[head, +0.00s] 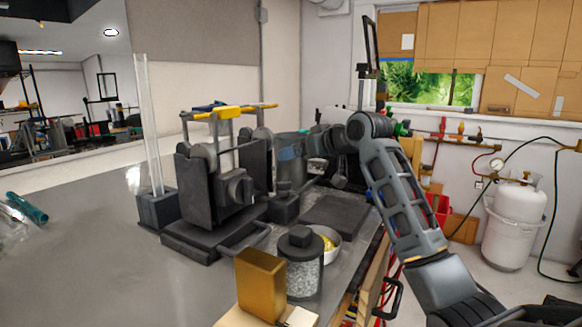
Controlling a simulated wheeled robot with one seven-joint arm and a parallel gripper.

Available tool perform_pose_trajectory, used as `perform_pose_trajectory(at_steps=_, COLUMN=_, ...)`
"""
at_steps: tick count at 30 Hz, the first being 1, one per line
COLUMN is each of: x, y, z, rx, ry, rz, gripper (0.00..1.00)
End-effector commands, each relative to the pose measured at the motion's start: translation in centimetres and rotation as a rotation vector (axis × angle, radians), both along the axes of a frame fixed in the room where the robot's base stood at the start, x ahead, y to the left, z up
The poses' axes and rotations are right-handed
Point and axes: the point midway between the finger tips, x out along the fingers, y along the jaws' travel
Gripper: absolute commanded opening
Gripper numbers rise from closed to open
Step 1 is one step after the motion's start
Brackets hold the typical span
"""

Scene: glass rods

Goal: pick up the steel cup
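My arm reaches up from the lower right and bends left over the far part of the bench. My gripper (308,141) is at its end, small and dark against dark equipment. Its fingertips cannot be made out, so I cannot tell whether it is open or shut. Just below and left of it stands a grey upright cylinder (291,169) with a bluish upper part. It may be the steel cup, but I cannot be sure. Whether the gripper touches it is not clear.
A dark machine (215,185) with yellow-topped bars fills the middle of the bench (100,265). Tall clear rods (150,120) stand in a dark block. A lidded jar (303,272), a gold block (261,283) and a white bowl (331,251) are nearer. The left bench is mostly clear.

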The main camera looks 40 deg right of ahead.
Motion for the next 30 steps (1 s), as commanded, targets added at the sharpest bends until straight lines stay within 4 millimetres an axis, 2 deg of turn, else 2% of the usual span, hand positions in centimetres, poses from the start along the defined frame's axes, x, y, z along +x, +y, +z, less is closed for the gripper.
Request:
perform_pose_trajectory(at_steps=7, x=3.1, y=-0.2, z=-1.5, rx=0.0, ry=0.002, rz=0.001, gripper=1.0)
perform_pose_trajectory(at_steps=17, x=3.7, y=-0.3, z=-1.8, rx=0.0, ry=-0.001, rz=0.0, gripper=1.0)
perform_pose_trajectory(at_steps=30, x=3.6, y=-0.3, z=-1.8, rx=0.0, ry=-0.001, rz=0.0, gripper=0.58)
